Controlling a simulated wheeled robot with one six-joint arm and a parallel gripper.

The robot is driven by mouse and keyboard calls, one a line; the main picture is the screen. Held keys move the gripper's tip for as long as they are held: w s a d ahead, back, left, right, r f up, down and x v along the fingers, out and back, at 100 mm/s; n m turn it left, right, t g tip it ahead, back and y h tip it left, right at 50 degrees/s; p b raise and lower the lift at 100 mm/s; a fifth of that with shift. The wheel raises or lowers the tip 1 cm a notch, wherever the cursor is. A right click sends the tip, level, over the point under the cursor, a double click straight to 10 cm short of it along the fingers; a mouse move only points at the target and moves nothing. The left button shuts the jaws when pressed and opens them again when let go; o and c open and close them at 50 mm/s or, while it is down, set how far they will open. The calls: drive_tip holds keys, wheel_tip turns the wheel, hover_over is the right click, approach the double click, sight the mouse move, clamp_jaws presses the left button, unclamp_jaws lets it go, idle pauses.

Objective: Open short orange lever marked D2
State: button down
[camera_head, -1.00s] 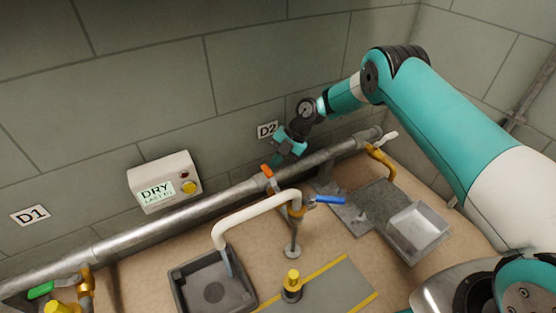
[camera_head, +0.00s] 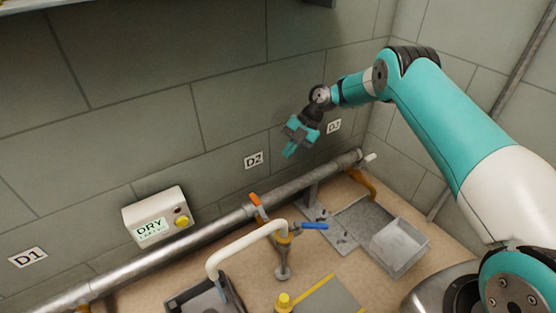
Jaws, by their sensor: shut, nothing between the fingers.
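The short orange lever (camera_head: 255,199) sits at the grey pipe, below the wall label D2 (camera_head: 254,160). It appears to slant across the pipe line, its upper end towards the upper left. A brass fitting (camera_head: 282,235) with a blue lever (camera_head: 315,226) stands just right of and below it. My gripper (camera_head: 289,154) is shut and empty, pointing down to the lower left. It is above the pipe, between the labels D2 and D3, up and to the right of the orange lever and apart from it.
The grey pipe (camera_head: 190,237) runs along the wall. A white curved spout (camera_head: 245,240) rises in front of it. A box reading DRY (camera_head: 152,217) has a yellow button. Label D3 (camera_head: 334,126) is on the wall.

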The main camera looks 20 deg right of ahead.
drive_tip(key=shift+v, duration=1.1)
